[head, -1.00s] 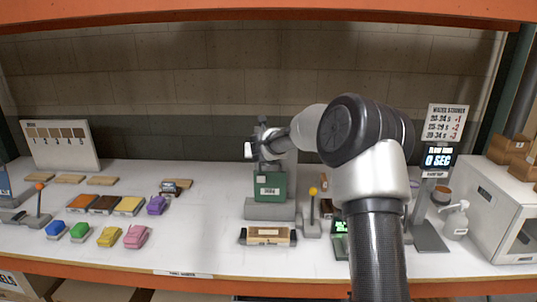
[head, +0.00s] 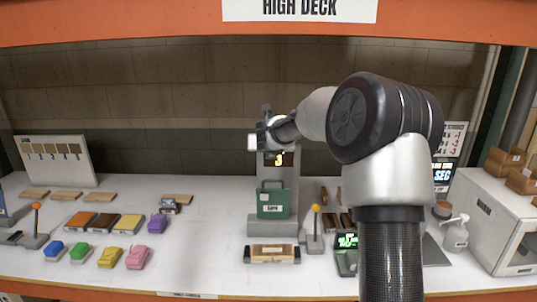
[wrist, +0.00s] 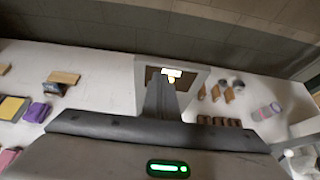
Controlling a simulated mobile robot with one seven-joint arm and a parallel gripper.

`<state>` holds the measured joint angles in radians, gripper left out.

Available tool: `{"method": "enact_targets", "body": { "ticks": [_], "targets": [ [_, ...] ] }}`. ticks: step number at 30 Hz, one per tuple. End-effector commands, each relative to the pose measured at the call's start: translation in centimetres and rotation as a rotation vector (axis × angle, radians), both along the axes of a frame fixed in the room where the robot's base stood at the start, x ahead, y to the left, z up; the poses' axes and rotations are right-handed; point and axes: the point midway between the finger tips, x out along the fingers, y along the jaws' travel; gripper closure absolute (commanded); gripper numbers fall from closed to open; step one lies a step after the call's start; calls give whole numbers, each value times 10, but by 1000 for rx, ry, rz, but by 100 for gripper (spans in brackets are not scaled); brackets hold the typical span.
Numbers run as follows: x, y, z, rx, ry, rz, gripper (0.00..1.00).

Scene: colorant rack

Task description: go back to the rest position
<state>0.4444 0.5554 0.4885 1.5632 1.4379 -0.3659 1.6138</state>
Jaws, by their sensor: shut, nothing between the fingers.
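My gripper (head: 256,142) is raised over the table at the top of a grey stand (head: 264,228), in front of the back wall. In the wrist view my gripper (wrist: 161,85) shows its fingers together with nothing between them. My arm bends in from the right side of the head view and hides part of the table. The grey stand carries a green block (head: 277,200) and a small lit display (head: 279,159). I cannot tell from the head view how far the gripper is from the stand.
Coloured pieces (head: 79,251) and filled trays lie left. A white machine (head: 492,215) and pump bottle (head: 456,233) stand right. An orange shelf beam (head: 150,22) crosses above.

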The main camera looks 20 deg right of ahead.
Motion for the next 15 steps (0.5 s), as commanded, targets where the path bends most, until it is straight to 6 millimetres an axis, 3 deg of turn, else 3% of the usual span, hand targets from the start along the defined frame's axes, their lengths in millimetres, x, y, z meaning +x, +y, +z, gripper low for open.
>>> {"method": "enact_targets", "body": {
  "ticks": [11, 15],
  "targets": [
    [-2, 1, 4, -4, -1, 6, 100],
    [-9, 26, 26, -127, -4, 129, 100]
  ]
}}
